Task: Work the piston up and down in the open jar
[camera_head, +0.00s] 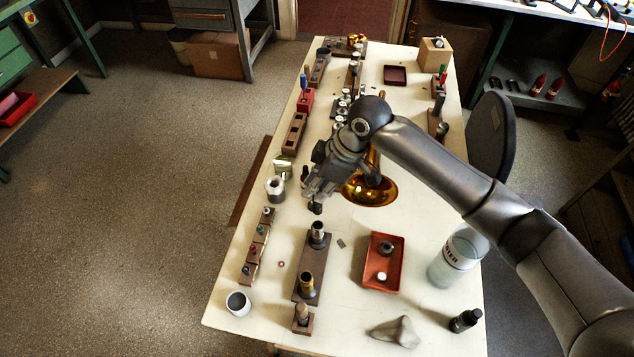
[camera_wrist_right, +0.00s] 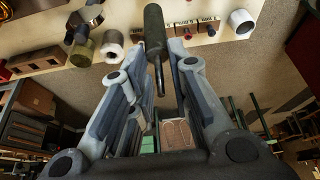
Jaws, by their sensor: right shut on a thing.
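My right gripper (camera_head: 314,193) is over the middle of the bench, left of the brass bell. It is shut on what looks like the piston (camera_wrist_right: 154,32), a dark cylinder with a thin stem running back between the fingers. The cylinder's dark end shows just below the fingers in the head view (camera_head: 315,208). The open jar (camera_head: 452,262) is clear glass with a partly readable label ending in "TER". It stands at the bench's right edge, well apart from the piston, with my right forearm close behind it. My left gripper is not in view.
The brass horn bell (camera_head: 372,190) lies beside my gripper. An orange tray (camera_head: 371,277), a wooden stand with dark posts (camera_head: 311,265), a grey cloth (camera_head: 396,332) and a small dark bottle (camera_head: 465,320) are nearer. Small blocks line the left edge. Bare bench lies between tray and bell.

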